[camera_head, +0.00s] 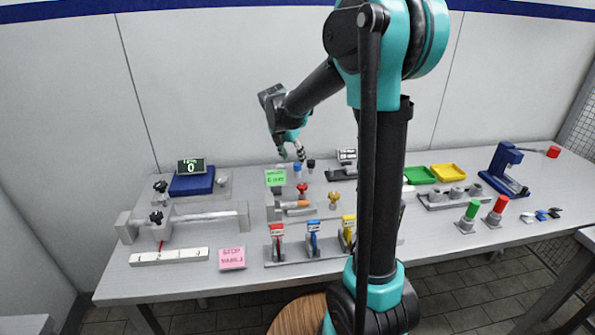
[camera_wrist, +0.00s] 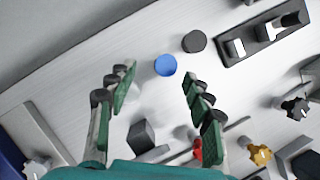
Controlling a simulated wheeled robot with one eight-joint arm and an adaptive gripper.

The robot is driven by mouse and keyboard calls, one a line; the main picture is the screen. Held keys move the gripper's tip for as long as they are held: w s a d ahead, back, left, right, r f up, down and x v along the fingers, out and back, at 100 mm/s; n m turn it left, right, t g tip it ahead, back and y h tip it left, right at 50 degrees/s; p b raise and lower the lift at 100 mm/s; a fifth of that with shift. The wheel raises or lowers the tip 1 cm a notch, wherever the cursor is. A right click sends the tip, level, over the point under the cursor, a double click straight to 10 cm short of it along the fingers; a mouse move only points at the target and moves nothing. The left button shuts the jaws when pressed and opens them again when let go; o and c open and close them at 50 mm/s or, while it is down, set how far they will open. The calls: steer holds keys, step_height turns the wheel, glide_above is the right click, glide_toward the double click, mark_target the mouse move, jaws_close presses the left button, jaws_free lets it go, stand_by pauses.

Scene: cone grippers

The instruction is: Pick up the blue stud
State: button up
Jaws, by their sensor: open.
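The blue stud (camera_head: 297,170) stands on the table near the back wall, just below my gripper (camera_head: 291,152) in the head view. In the wrist view, the round blue top of the stud (camera_wrist: 165,65) shows just past and between the fingertips of my gripper (camera_wrist: 158,75). The fingers are spread apart with nothing held. The stud looks apart from both fingers; the exact height of the gripper above it is hard to tell.
A black stud (camera_wrist: 194,41) stands close beside the blue one. A dark block (camera_wrist: 141,136), a red knob (camera_head: 302,188) and a yellow knob (camera_head: 334,198) are nearer the front. The wall is close behind.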

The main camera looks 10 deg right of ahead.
mark_target(297, 165)
steer(key=shift+s+x, duration=0.15)
steer(key=shift+x, duration=1.45)
steer(key=shift+s+x, duration=0.15)
steer(key=shift+x, duration=1.4)
steer(key=shift+d, duration=0.2)
steer(key=shift+c, duration=0.6)
jaws_close()
